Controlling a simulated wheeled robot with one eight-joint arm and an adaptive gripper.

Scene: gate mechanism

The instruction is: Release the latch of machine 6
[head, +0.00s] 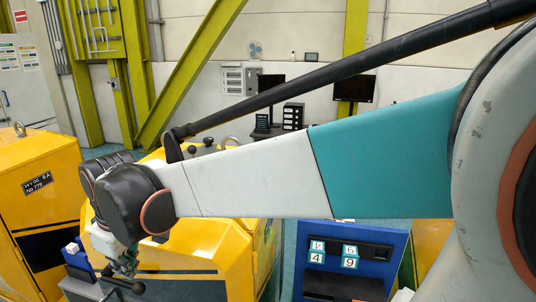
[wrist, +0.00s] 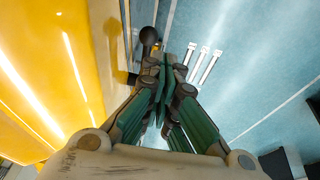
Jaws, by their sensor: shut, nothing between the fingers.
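My gripper (wrist: 160,88) is shut and empty in the wrist view, its green fingers pressed together. A black ball knob on a dark lever (wrist: 149,37) lies just beyond the fingertips, slightly left; I cannot tell whether they touch. In the head view my gripper (head: 125,266) hangs low at the left, partly hidden by my wrist, with the black lever (head: 136,286) beside its tip. A yellow machine (head: 205,262) stands right behind it, and its side (wrist: 50,65) fills the left of the wrist view. No 6 label is readable here, and I cannot identify the latch for certain.
Several white pegs (wrist: 204,62) stand right of the knob. Another yellow cabinet (head: 35,180) is at the far left of the head view. A blue console (head: 345,270) with number tiles stands right of the yellow machine. My arm hides much of the middle.

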